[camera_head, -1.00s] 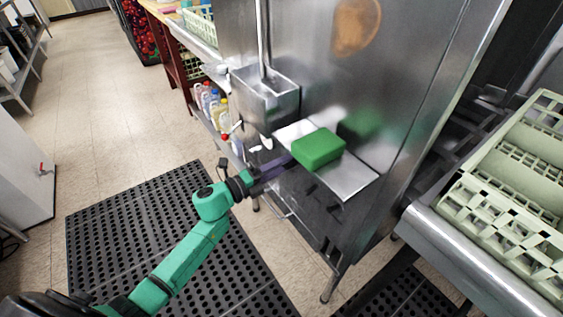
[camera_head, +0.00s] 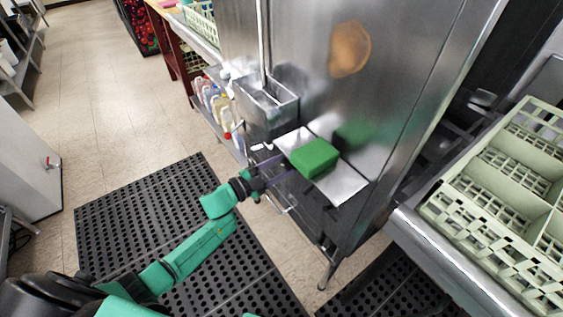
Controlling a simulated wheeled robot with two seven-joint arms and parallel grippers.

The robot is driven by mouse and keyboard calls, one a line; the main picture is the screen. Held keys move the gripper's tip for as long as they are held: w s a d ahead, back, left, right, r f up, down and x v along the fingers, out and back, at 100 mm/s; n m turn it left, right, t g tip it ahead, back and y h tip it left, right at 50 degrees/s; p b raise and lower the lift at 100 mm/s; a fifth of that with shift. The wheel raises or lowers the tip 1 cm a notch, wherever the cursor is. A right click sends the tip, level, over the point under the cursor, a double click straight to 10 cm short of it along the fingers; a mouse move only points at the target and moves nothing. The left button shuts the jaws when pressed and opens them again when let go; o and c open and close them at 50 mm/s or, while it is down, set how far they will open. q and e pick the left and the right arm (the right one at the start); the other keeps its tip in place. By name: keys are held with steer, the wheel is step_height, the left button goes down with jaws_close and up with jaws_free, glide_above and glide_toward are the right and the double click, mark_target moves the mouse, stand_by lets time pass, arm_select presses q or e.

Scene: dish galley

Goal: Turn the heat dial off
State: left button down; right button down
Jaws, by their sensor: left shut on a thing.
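The steel dish machine (camera_head: 395,75) stands at centre right, with a green block (camera_head: 315,157) on the small steel ledge (camera_head: 345,187) at its front. My left gripper (camera_head: 285,172) reaches the dark front just below and left of that ledge. Its purple-grey fingers are shut on a small part there, apparently the heat dial. The dial itself is hidden by the fingers and the ledge, so its setting cannot be read. My right gripper is out of view.
A steel box (camera_head: 268,105) is fixed to the machine, left of the ledge. Bottles (camera_head: 215,103) stand on a low shelf behind. A pale green rack (camera_head: 490,195) sits on the counter at right. A black mat (camera_head: 150,215) covers the floor; tiles beyond are clear.

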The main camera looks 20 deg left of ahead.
arm_select(q)
steer(key=n+p, duration=0.2)
steer(key=n, duration=0.3)
steer(key=shift+n, duration=0.3)
steer(key=shift+n+p, duration=0.65)
steer(key=shift+n, duration=1.45)
steer(key=shift+c, duration=1.4)
jaws_free()
steer(key=v, duration=1.4)
steer(key=shift+s, duration=0.25)
steer(key=shift+a, duration=0.15)
